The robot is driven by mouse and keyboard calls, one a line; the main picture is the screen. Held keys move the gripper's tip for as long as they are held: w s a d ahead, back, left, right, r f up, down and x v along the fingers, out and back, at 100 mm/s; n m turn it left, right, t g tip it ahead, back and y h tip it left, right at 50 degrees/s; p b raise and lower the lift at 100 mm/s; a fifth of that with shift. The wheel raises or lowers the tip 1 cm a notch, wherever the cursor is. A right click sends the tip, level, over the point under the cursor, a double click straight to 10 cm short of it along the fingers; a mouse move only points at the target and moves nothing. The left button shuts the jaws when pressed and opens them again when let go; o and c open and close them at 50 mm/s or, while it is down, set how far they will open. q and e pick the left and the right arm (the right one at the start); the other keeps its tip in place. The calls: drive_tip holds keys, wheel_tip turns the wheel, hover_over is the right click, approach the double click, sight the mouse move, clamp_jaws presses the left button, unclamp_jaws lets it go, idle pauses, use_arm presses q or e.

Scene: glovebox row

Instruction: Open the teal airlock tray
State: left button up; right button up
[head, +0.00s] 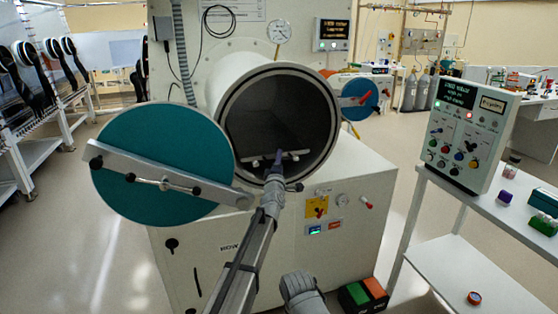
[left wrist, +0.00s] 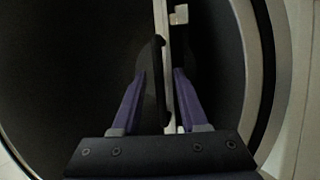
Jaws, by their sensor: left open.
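The round teal airlock door (head: 165,150) stands swung open to the left of the airlock chamber (head: 222,85). Inside the dark mouth, the pale front edge of the tray (head: 296,154) shows; its rest is lost in shadow. My left gripper (head: 279,160) reaches into the mouth at this edge. In the left wrist view my left gripper (left wrist: 159,72) is open, with one purple finger on each side of a dark handle bar (left wrist: 158,100). The pale tray edge (left wrist: 162,18) runs behind the bar. I cannot tell whether either finger touches it.
A control box (head: 470,130) stands on a white shelf (head: 500,215) at the right. A green and orange pedal (head: 375,288) lies at the cabinet's (head: 375,195) foot. Floor is free at the left.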

use_arm(q)
clamp_jaws()
idle(1.3)
